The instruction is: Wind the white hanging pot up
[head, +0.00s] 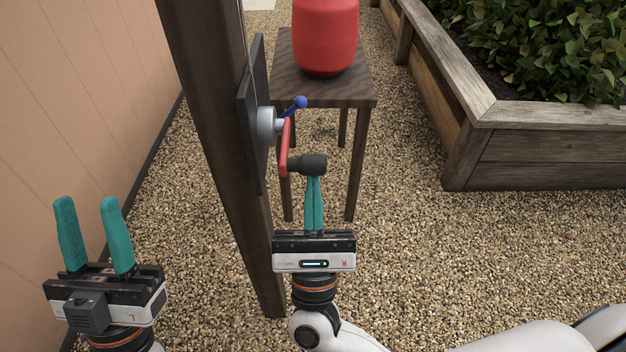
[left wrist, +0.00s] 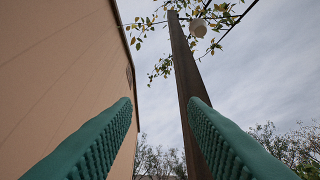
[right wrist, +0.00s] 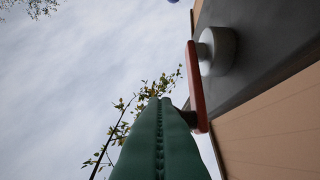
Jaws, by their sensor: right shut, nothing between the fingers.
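A winch with a grey drum (head: 267,126) is fixed to a dark plate on the wooden post (head: 215,110). Its red crank arm (head: 285,150) points down and ends in a black knob (head: 308,165). A blue ball-ended lever (head: 297,104) sticks out above. My right gripper (head: 315,180) is shut and empty, its fingertips at the knob's lower edge; I cannot tell if they touch. The red arm also shows in the right wrist view (right wrist: 195,88). My left gripper (head: 88,202) is open and empty, left of the post.
A wooden stool (head: 355,92) bearing a red container (head: 325,35) stands behind the winch. A raised bed (head: 540,115) with leafy plants is at the right. A tan wall (head: 80,100) runs along the left.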

